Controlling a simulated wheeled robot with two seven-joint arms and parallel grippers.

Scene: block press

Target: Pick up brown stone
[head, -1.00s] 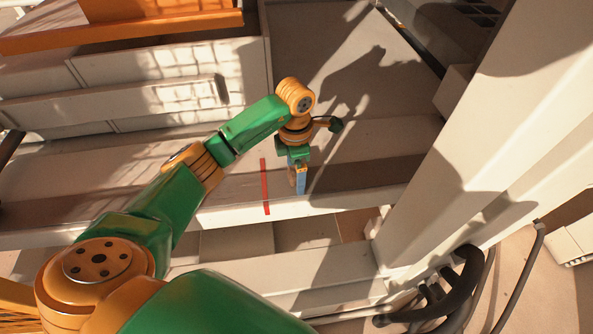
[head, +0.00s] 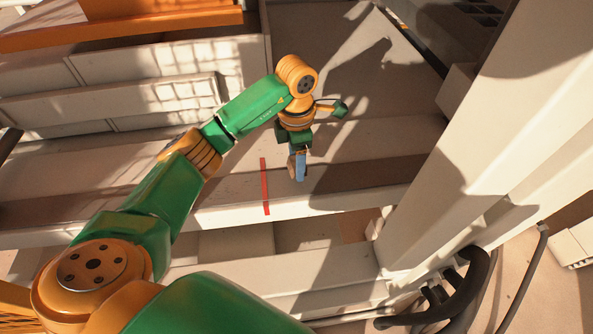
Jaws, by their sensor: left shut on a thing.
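My left gripper (head: 297,168) hangs from the green and orange arm, its blue finger pointing down over the pale ledge. It is shut on a small brown stone (head: 292,168), which shows just left of the blue finger. The stone is mostly hidden by the finger, so its full shape cannot be made out. The gap between the stone and the ledge is hard to judge. My right gripper is out of view.
A red strip (head: 265,186) lies on the pale ledge (head: 225,190) left of the gripper. A large white beam (head: 490,130) stands to the right. Black hoses (head: 465,285) lie at the lower right. An orange bar (head: 120,30) crosses the upper left.

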